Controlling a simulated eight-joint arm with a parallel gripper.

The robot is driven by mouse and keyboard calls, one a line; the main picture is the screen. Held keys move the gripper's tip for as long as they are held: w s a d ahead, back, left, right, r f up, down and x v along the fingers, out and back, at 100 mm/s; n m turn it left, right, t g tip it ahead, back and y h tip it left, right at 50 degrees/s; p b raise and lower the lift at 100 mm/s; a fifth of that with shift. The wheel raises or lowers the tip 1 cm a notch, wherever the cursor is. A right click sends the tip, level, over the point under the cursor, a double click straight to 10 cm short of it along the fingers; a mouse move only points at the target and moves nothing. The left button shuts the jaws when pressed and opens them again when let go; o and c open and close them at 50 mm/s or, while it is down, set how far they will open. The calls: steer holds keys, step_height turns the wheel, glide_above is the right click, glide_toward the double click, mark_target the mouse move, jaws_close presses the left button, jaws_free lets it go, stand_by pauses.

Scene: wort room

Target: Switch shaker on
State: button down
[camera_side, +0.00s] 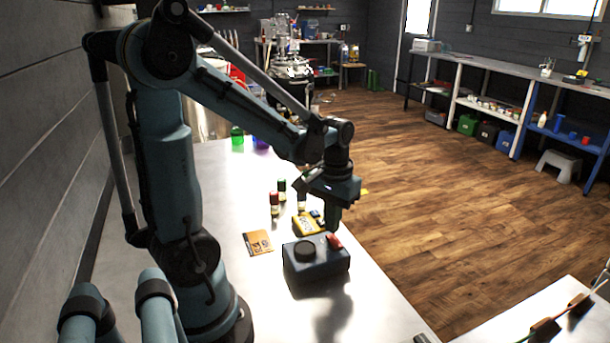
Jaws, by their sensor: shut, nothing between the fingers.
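The shaker (316,268) is a dark blue-grey box on the white table. A round black platform or knob (304,250) sits on its top left. A red switch (334,241) sits on its top at the right rear. My gripper (333,228) points down just above and behind the red switch. Its fingers are shut with nothing held. I cannot tell whether the fingertips touch the switch. The switch's on or off position is not clear.
A yellow device (306,224) lies close behind the shaker. Green (237,136) and purple items stand at the far end. The table front is clear.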

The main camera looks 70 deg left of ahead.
steer(key=shift+f, duration=0.9)
stand_by(0.4)
steer(key=shift+r, duration=3.55)
steer(key=d+r+m+t, duration=0.1)
steer(key=d+m+t, duration=0.5)
steer(key=d, duration=0.5)
steer(key=shift+w+d+r+t, duration=0.2)
steer(key=shift+t, duration=0.4)
